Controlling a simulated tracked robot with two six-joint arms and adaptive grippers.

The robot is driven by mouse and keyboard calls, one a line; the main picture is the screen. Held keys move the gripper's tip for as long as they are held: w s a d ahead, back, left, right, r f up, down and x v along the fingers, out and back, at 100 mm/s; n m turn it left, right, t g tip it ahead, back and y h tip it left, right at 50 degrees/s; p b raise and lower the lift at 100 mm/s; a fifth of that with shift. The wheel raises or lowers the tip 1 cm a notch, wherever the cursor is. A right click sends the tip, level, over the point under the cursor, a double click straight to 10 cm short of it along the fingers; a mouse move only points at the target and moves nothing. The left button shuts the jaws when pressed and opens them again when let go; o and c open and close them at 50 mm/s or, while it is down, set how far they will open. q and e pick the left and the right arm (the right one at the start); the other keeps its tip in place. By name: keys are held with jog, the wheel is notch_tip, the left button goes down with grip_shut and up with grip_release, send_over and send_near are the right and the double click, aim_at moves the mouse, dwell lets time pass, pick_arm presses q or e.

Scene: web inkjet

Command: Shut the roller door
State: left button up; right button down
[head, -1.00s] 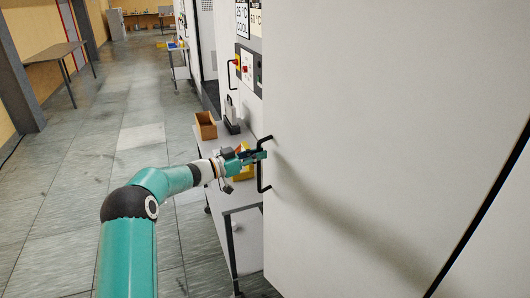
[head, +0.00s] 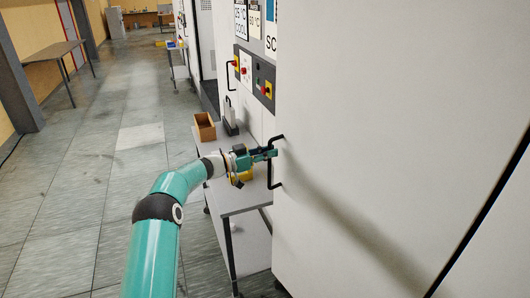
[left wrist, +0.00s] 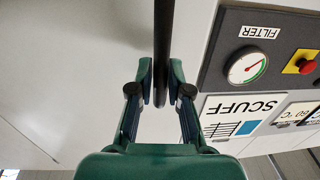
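The roller door is a large plain white panel (head: 400,110) filling the right of the head view. Its black bar handle (head: 271,176) is on the panel's left edge. My left gripper (head: 272,153) is at the upper part of this handle. In the left wrist view the dark handle bar (left wrist: 163,40) runs between the two green fingers (left wrist: 161,85), which close against it from both sides. My right gripper is out of view.
A control panel (head: 254,75) with red knobs lies just left of the door's edge. A grey trolley (head: 240,198) with a brown open box (head: 205,126) and a yellow item (head: 240,177) stands below my left arm.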

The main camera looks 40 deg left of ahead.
pick_arm(q)
jog(key=shift+o, duration=1.3)
jog(key=shift+s, duration=0.1)
jog(key=v, duration=1.2)
jog(key=shift+f, duration=0.1)
